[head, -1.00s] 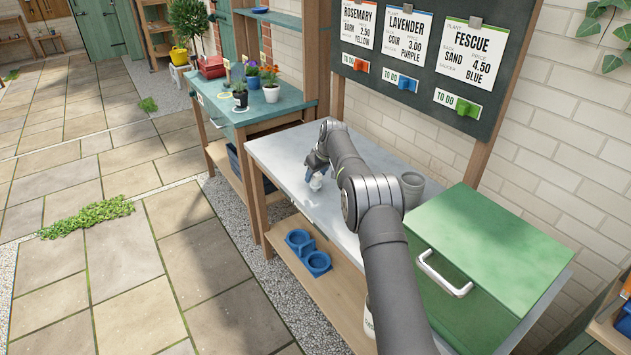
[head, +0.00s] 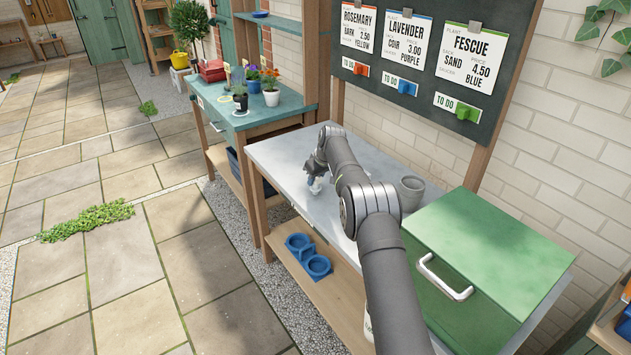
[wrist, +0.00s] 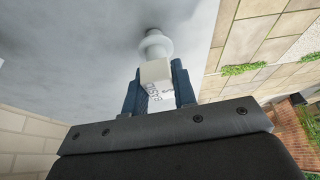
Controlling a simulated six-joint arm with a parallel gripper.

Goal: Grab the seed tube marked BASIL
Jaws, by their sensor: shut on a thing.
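The seed tube (wrist: 155,72) is a pale, squarish piece with a round, flanged white end. Its dark sideways lettering appears to read BASIL, though it is partly hard to read. My gripper (wrist: 155,88) is shut on it, with one dark blue finger on each side. In the head view my gripper (head: 316,179) is over the left part of the grey bench top (head: 285,155), and only a small pale bit of the tube shows below the fingers. I cannot tell whether the tube touches the bench.
A grey pot (head: 411,192) stands on the bench right of my arm. A green box with a handle (head: 490,260) fills the right end. Blue double cups (head: 308,255) sit on the lower shelf. A board with cards (head: 425,50) rises behind.

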